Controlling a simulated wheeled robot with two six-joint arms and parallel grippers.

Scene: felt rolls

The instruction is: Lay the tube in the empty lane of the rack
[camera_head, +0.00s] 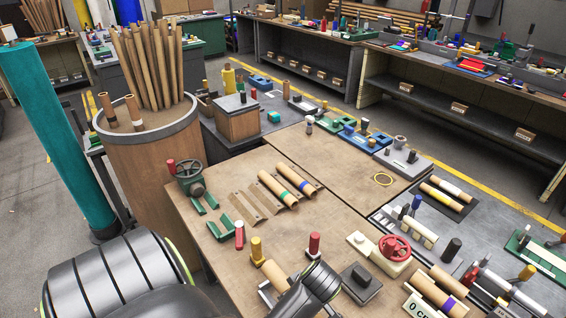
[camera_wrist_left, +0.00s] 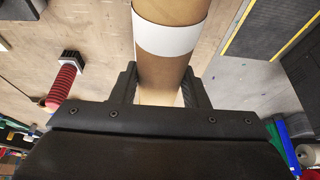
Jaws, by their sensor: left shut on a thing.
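The tube (camera_wrist_left: 165,68) is tan with a white band and stands between the two black fingers of my left gripper (camera_wrist_left: 160,82) in the left wrist view. The gripper is shut on it; the tube's far end runs out of the top of that view. In the head view the fingers are not clear behind my dark arm parts at the bottom. The rack (camera_head: 248,203) lies flat on the wooden table. My right gripper is not in view.
A green-and-grey handwheel device (camera_head: 189,178) and green brackets (camera_head: 214,231) stand left of the rack. A red-handled tool (camera_head: 314,246) and a red handwheel (camera_head: 394,249) stand in front. A large barrel (camera_head: 150,170) of tubes adjoins the table's left. Wood behind the rack is clear.

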